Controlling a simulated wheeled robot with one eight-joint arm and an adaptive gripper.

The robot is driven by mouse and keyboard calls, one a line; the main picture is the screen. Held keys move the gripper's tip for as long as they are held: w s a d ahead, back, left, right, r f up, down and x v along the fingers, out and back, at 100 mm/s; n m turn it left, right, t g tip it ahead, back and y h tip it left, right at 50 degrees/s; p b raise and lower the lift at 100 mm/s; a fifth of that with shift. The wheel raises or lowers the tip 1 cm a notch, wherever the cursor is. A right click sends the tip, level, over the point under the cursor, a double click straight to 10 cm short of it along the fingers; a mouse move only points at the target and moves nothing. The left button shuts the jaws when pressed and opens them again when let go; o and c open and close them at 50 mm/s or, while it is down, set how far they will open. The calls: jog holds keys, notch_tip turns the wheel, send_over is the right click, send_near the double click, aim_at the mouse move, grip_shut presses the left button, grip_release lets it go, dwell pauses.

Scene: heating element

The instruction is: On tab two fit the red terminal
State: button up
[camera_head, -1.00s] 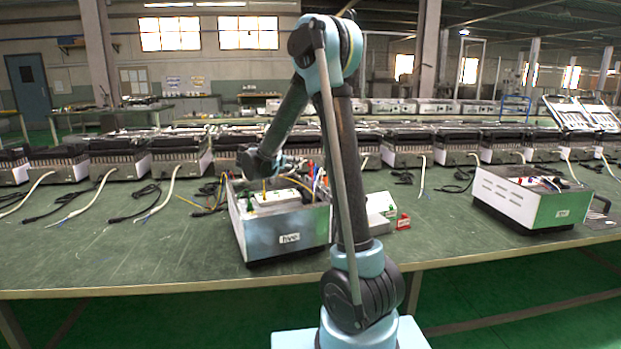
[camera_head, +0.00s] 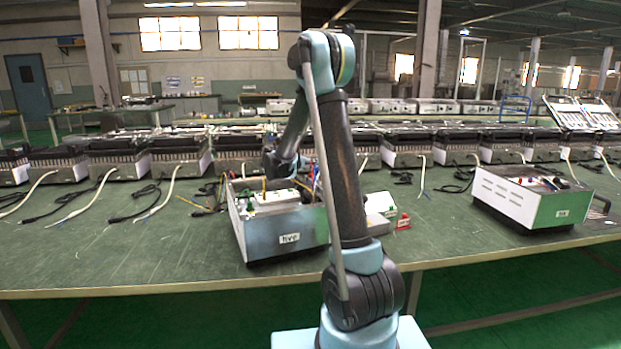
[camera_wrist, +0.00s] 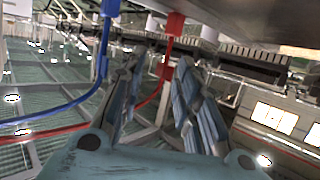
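In the wrist view my gripper (camera_wrist: 159,66) has its two grey-blue fingers apart. A red terminal (camera_wrist: 174,26) is at the top, just beyond the fingertips, and its red wire runs down through the gap between the fingers. I cannot tell if a finger touches it. A blue terminal (camera_wrist: 109,10) with a blue wire hangs to its left. In the head view my wrist (camera_head: 282,163) is low over the back of the open metal unit (camera_head: 282,238), among coloured wires. My fingers and the tabs are too small or hidden there to tell apart; tab two cannot be made out.
A small red block (camera_head: 403,221) and a pale box (camera_head: 378,205) stand right of the unit. Another open white unit (camera_head: 520,200) is at the right. Several heater units with loose cables line the back. The green bench (camera_head: 130,255) is clear at the front left.

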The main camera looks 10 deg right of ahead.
jog(key=shift+w+d+f, duration=0.25)
jog(key=shift+w+d, duration=0.2)
grip_shut()
